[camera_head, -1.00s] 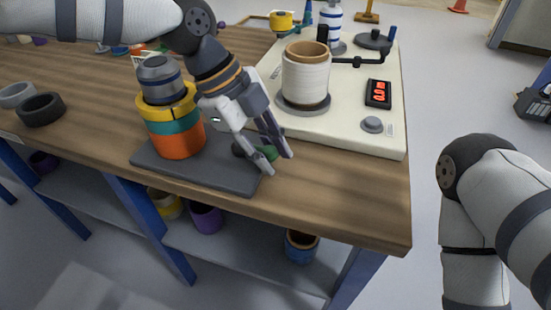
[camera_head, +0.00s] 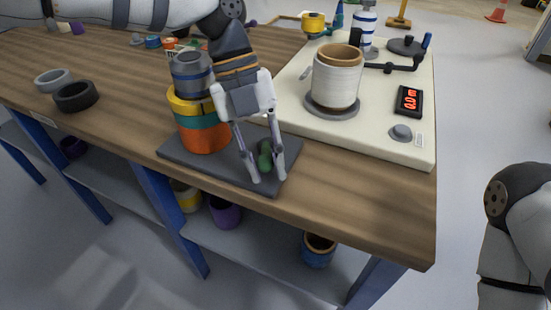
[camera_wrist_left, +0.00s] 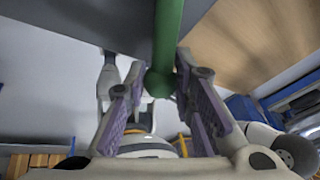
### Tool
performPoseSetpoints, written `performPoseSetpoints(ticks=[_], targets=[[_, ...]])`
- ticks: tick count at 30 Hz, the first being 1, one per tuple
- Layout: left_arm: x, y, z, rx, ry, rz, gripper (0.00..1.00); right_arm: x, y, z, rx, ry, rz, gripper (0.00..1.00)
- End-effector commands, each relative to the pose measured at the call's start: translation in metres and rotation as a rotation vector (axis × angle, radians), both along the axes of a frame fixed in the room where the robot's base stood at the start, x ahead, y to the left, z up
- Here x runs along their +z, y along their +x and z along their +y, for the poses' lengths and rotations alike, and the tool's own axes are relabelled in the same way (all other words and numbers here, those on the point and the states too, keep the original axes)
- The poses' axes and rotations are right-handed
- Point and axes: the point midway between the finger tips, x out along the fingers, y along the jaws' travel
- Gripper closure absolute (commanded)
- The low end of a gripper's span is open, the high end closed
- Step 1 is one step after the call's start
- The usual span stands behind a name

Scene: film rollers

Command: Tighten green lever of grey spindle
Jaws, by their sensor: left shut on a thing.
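The grey spindle has a flat dark grey base plate (camera_head: 215,175) near the table's front edge. It carries an orange (camera_head: 204,140), teal and yellow stack with a grey piece (camera_head: 192,72) on top. The green lever (camera_head: 265,157) is at the plate's right end. My left gripper (camera_head: 268,177) points down there with its fingers shut on the green lever, one on each side. In the left wrist view the green lever (camera_wrist_left: 168,35) runs between the fingers, its rounded end (camera_wrist_left: 160,83) nearest the palm. My right gripper is out of view.
A cream machine (camera_head: 385,140) with a white roll (camera_head: 337,80) and a red-digit display (camera_head: 409,101) stands behind to the right. Two rings, dark (camera_head: 76,96) and grey (camera_head: 54,80), lie at left. The table's front right corner is bare.

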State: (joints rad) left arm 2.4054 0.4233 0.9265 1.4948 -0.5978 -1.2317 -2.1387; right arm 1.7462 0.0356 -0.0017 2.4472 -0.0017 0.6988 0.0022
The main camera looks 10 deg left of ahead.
Motion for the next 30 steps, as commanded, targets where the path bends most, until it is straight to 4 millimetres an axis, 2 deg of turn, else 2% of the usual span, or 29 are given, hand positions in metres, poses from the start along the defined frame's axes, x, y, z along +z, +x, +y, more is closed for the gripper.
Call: performPoseSetpoints(ticks=[18, 19, 21, 30], targets=[[0.0, 0.0004, 0.0052, -0.03, 0.001, -0.004, 1.0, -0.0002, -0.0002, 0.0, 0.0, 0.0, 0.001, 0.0], [0.0, 0.0004, 0.0052, -0.03, 0.001, -0.004, 0.73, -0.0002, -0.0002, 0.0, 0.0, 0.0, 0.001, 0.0], [0.0001, 0.0003, 0.0051, -0.03, 0.001, -0.004, 0.57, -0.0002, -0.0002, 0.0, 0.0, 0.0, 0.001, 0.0], [0.0007, 0.0001, 0.0051, -0.03, 0.0, -0.002, 0.56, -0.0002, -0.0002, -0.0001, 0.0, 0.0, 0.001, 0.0]])
